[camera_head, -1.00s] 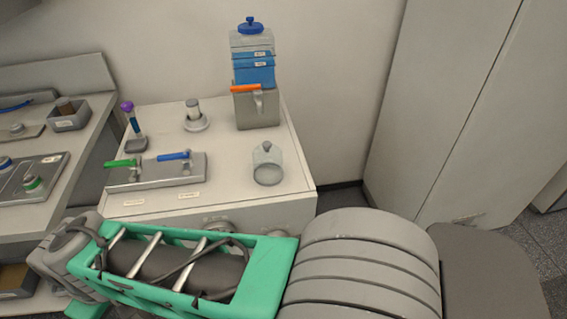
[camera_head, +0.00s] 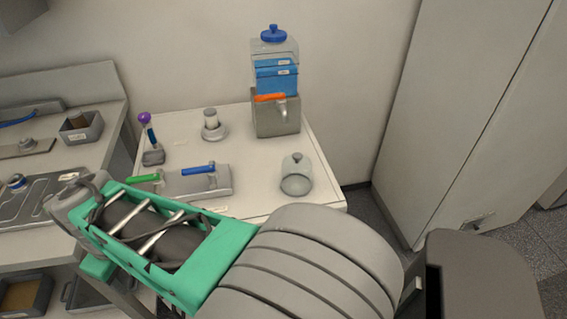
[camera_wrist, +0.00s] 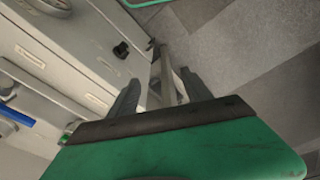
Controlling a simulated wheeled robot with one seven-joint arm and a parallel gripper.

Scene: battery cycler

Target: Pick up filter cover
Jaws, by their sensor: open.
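The filter cover looks to be the clear round dome with a grey knob (camera_head: 296,177), standing on the right front part of the white bench top in the head view. A filter, a white cylinder on a round grey base (camera_head: 212,126), stands uncovered further back and left.
A plate with green and blue handles (camera_head: 190,184) lies left of the cover. A purple-topped tube (camera_head: 148,135) stands further left. A tall cabinet (camera_head: 455,110) is at right.

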